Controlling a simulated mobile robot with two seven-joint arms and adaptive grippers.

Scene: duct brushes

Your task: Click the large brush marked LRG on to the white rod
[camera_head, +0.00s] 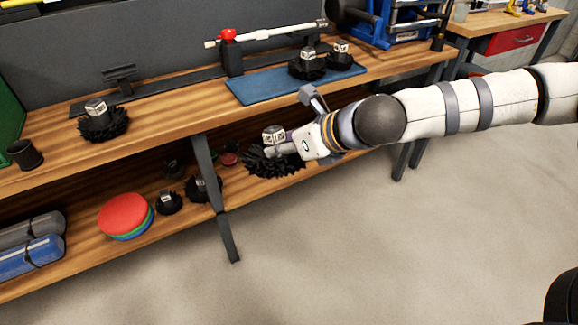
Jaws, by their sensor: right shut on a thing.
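My right gripper (291,146) is shut on a large black-bristled brush (272,160) with a pale marked cube on top. Its lettering is too small to read surely. The gripper holds it in front of the bench, below the tabletop's front edge in the picture. The white rod (268,34) lies level along the back of the bench, in a black holder with a red knob (228,35). The rod and the held brush are well apart. My left gripper is not in view.
Two smaller brushes (307,66) sit on a blue mat (262,86). Another brush (102,122) and a black cup (25,154) stand at the left of the bench (165,100). The lower shelf holds coloured discs (124,214), more brushes and rolls (32,256). The floor in front is clear.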

